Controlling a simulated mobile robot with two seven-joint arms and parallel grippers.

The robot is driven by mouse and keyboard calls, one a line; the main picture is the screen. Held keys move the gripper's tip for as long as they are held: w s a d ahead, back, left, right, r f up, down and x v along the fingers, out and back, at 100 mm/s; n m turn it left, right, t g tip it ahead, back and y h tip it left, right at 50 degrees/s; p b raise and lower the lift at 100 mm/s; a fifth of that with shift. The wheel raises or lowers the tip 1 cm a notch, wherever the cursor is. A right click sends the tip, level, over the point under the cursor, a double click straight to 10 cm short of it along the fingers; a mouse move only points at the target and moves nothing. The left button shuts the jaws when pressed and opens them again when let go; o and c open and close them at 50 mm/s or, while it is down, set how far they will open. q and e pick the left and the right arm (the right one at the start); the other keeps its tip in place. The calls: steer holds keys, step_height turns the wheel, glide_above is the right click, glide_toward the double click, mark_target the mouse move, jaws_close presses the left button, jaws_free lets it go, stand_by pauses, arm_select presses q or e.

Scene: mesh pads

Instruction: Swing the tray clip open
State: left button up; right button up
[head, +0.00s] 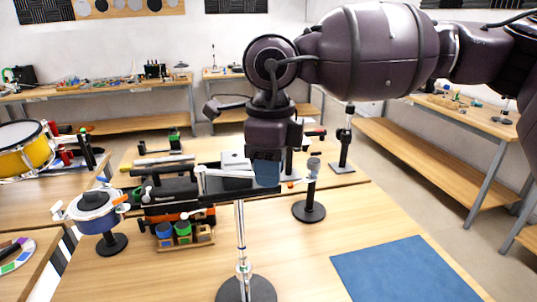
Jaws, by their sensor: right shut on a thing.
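A dark narrow tray (222,190) sits on top of a thin metal stand (240,230) with a round black base. A pale flat piece (236,161) and white bar-like parts (203,176) show along the tray's top and left end. My right gripper (267,176) points down from above at the tray's right part. It is shut on what appears to be the tray clip, which its jaws mostly hide, so I cannot tell the clip's angle. My left gripper is not in view.
A blue mat (405,275) lies at the right on the wooden table. A black-based post (311,190) stands close behind the tray on the right. A small drum-like pot on a stand (95,212) and a rack of colored jars (183,232) are at the left.

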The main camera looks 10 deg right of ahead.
steer(key=shift+s+a, duration=0.25)
steer(key=shift+s, duration=0.45)
steer(key=shift+s+a+b, duration=0.55)
steer(key=shift+s+a, duration=0.9)
steer(key=shift+s, duration=0.3)
steer(key=shift+s+a, duration=0.1)
